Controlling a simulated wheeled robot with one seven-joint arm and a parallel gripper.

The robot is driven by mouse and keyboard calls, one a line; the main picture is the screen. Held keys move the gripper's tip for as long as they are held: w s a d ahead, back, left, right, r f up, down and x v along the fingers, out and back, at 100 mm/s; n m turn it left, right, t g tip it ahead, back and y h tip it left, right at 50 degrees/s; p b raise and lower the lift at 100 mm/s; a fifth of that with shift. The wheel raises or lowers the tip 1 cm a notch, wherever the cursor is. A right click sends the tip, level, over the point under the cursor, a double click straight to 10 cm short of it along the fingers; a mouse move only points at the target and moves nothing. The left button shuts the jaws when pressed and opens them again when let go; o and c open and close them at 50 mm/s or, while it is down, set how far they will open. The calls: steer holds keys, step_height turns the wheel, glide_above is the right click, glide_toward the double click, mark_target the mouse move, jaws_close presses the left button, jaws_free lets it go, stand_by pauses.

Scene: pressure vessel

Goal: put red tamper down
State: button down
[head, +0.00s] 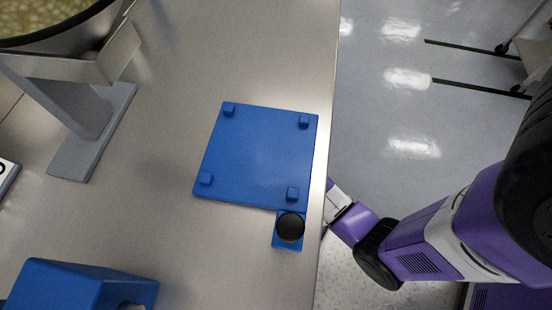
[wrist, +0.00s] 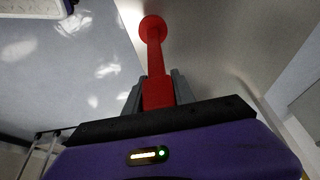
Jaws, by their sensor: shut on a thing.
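The red tamper (wrist: 154,55) shows in the wrist view, with a shaft and a round disc at its far end. My gripper (wrist: 158,92) has its grey fingers on both sides of the tamper's thick red block and is shut on it. In the head view my purple arm is off the right edge of the table, and the gripper and the tamper are not visible there. A blue square plate (head: 258,157) with small raised blocks at its corners lies on the table near its right edge.
A small blue tab with a black round knob (head: 290,227) adjoins the plate's lower right corner. A blue block (head: 80,285) stands at the lower left. A grey stand (head: 95,115) holds a round vessel (head: 50,28) at the upper left. The metal table (head: 180,225) is otherwise mostly clear.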

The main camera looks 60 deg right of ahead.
steer(key=shift+f+b, duration=0.6)
steer(key=shift+f, duration=2.2)
steer(key=shift+f, duration=0.1)
steer(key=c, duration=1)
jaws_free()
steer(key=shift+c, duration=0.2)
